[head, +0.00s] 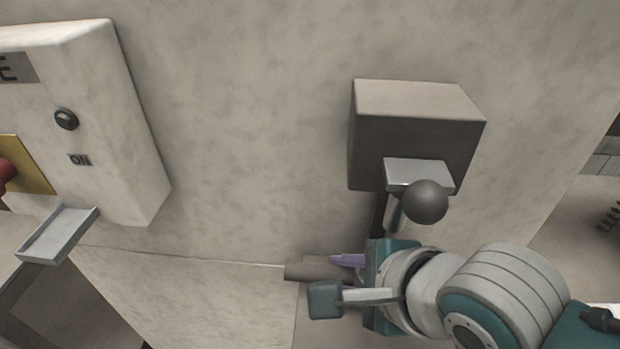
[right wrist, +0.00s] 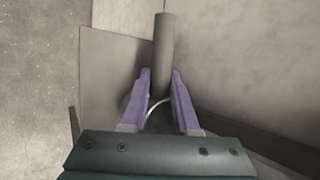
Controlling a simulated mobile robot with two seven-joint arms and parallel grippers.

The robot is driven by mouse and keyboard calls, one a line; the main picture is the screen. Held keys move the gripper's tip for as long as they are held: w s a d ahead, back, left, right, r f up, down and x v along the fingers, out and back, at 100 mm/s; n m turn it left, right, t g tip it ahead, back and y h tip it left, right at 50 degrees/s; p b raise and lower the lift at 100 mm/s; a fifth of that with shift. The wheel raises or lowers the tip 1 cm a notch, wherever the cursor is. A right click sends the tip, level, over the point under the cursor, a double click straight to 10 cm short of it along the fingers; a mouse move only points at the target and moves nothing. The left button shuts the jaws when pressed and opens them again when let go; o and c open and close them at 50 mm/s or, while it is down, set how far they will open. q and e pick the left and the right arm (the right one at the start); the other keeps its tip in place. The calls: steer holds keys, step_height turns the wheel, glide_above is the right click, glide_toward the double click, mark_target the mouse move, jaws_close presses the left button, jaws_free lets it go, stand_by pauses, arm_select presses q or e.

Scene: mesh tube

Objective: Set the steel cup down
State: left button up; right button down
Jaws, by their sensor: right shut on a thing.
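My right gripper (head: 345,264) has teal and white wrist parts and purple fingers, and points left in the head view. Its fingers are shut on a plain grey-brown cylinder (head: 304,271), which I take for the steel cup. In the right wrist view the cylinder (right wrist: 164,45) sticks out past the fingertips (right wrist: 161,90), and a thin bright curved edge shows between the fingers. The fingers hide part of it. I cannot tell whether the cylinder touches a surface. My left gripper is not in view.
A dark grey box (head: 415,135) on the wall has a bracket and round knob (head: 425,201) just above my right wrist. At left, a pale control box (head: 140,165) carries a dark button (head: 66,119) and a small metal ledge (head: 60,235). The wall between them is bare.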

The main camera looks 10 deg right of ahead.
steer(key=shift+f, duration=0.1)
steer(key=c, duration=0.7)
jaws_free()
steer(key=shift+s+r, duration=0.2)
steer(key=shift+r, duration=0.2)
steer(key=s+d+r+n+g+h+p, duration=0.1)
steer(key=s+d+r+n, duration=0.2)
steer(key=s+n, duration=0.2)
steer(key=s+d+r+n+g+p, duration=0.1)
steer(key=s+r+n, duration=0.3)
steer(key=n, duration=0.5)
steer(key=s+d+r+n+g+h+p, duration=0.1)
steer(key=s+d+r+n+g, duration=0.1)
steer(key=s+n, duration=0.5)
steer(key=shift+s+d+r+n+h, duration=0.2)
steer(key=shift+s+d+r, duration=0.2)
steer(key=shift+d, duration=0.3)
steer(key=shift+s+d+r+n+h, duration=0.1)
steer(key=shift+s+d+r+n, duration=0.2)
steer(key=shift+d, duration=0.35)
